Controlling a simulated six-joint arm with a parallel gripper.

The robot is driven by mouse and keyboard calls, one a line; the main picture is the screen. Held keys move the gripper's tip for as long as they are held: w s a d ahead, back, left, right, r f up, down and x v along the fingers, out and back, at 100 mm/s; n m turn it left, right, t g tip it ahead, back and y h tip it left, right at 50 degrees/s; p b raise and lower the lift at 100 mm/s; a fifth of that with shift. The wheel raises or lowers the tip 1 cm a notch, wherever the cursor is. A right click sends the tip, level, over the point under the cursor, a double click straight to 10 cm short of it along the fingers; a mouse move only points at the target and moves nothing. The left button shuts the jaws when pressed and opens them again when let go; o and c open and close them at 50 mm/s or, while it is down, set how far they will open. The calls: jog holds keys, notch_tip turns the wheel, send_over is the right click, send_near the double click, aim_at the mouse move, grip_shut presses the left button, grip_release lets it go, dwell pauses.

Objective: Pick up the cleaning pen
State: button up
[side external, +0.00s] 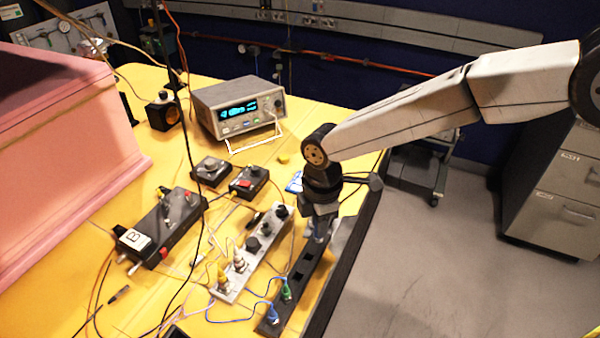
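My gripper (319,232) points down at the near right part of the yellow table, over the far end of a long black strip (297,283). Its fingers are small and partly hidden, so I cannot tell whether they are open or shut, or whether they hold anything. I cannot pick out the cleaning pen for certain. A small dark pen-like piece (120,293) lies among the cables at the lower left, well away from my gripper, but it may be a cable connector.
A silver panel with knobs (252,252) lies left of the strip. A black box marked B (160,232), two small boxes, and a display instrument (238,107) stand farther left and back. Loose cables cross the table (140,85).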

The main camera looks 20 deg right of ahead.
grip_shut()
jog(key=shift+r, duration=0.15)
jog(key=shift+r, duration=0.5)
notch_tip(320, 180, up, 2)
jog(key=shift+r, duration=0.1)
jog(key=s+d+r, duration=0.6)
jog(key=s+r, duration=0.3)
jog(key=s, duration=0.3)
jog(key=shift+s+d+r, duration=0.2)
jog(key=shift+d+r, duration=0.05)
jog(key=shift+d, duration=0.05)
